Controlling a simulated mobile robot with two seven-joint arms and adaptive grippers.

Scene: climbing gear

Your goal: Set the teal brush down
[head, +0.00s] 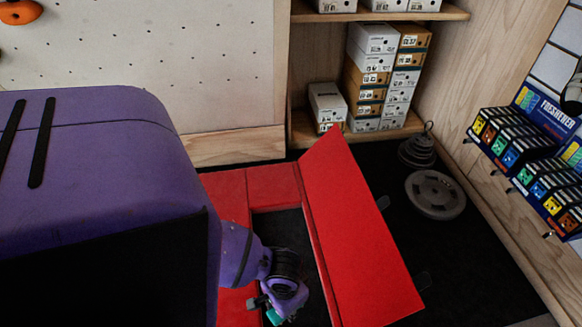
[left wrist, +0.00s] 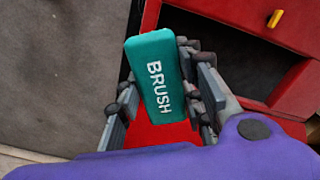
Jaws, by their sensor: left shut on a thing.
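The teal brush (left wrist: 160,75), a block with white BRUSH lettering, is held between the fingers of my left gripper (left wrist: 157,68) in the left wrist view. The gripper is shut on it. In the head view my left gripper (head: 277,303) is at the bottom, near the dark opening framed by red panels (head: 225,195), and only a small teal bit of the brush (head: 274,317) shows. In the left wrist view a red surface (left wrist: 150,136) lies behind the brush. I cannot tell whether they touch. My right gripper is in neither view.
A large red slanted panel (head: 358,235) stands right of the opening. Weight plates (head: 436,194) lie on the black floor beyond it. Shelves of shoe boxes (head: 372,75) are at the back, and a freshener display (head: 530,150) is on the right wall.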

